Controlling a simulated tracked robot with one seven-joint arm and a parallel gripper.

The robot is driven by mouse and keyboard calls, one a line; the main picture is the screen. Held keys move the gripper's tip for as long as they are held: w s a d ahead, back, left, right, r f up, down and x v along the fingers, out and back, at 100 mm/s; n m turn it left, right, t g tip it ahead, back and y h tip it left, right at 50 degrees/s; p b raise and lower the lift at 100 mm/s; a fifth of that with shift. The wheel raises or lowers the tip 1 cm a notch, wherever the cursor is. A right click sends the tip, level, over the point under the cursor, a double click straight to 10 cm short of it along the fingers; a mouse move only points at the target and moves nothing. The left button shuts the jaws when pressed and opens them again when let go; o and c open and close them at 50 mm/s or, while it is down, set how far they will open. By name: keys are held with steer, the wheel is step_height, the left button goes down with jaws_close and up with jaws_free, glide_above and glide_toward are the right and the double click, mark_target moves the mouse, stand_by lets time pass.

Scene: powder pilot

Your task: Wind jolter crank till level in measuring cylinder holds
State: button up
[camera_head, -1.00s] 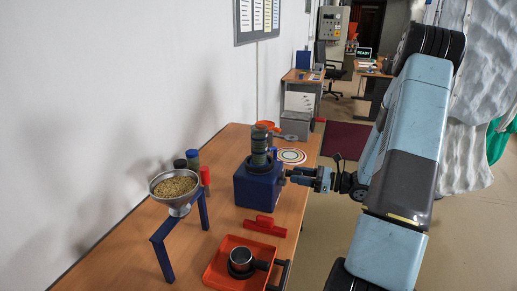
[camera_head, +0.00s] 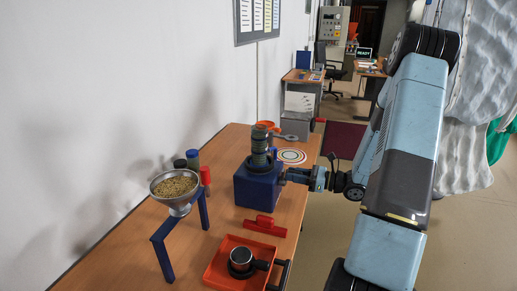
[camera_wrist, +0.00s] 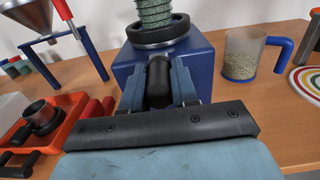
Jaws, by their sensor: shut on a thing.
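The jolter is a blue box (camera_head: 258,186) on the wooden table, with a dark ring on its top. The measuring cylinder (camera_head: 259,147), with greenish contents, stands upright on it; its lower part shows in the wrist view (camera_wrist: 155,14). I cannot read the level in it. My gripper (camera_head: 287,178) is at the right side of the jolter. In the wrist view my gripper (camera_wrist: 160,88) is shut on the dark crank handle (camera_wrist: 158,75) in front of the blue box. The rest of the crank is hidden behind the fingers.
A funnel of grain (camera_head: 175,185) sits on a blue stand (camera_head: 161,249). An orange tray (camera_head: 217,266) with a dark pot (camera_head: 241,260) and a red scraper-like piece (camera_head: 264,226) lie nearer. A jug of grain (camera_wrist: 241,58) stands close right of the jolter in the wrist view.

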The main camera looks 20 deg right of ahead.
steer(key=shift+d, duration=0.1)
jaws_close()
steer(key=shift+s+a+f, duration=0.2)
steer(key=shift+s+a, duration=0.15)
steer(key=shift+s, duration=0.15)
steer(key=shift+s+a+f, duration=0.2)
steer(key=shift+s+a, duration=0.1)
steer(key=shift+s, duration=0.15)
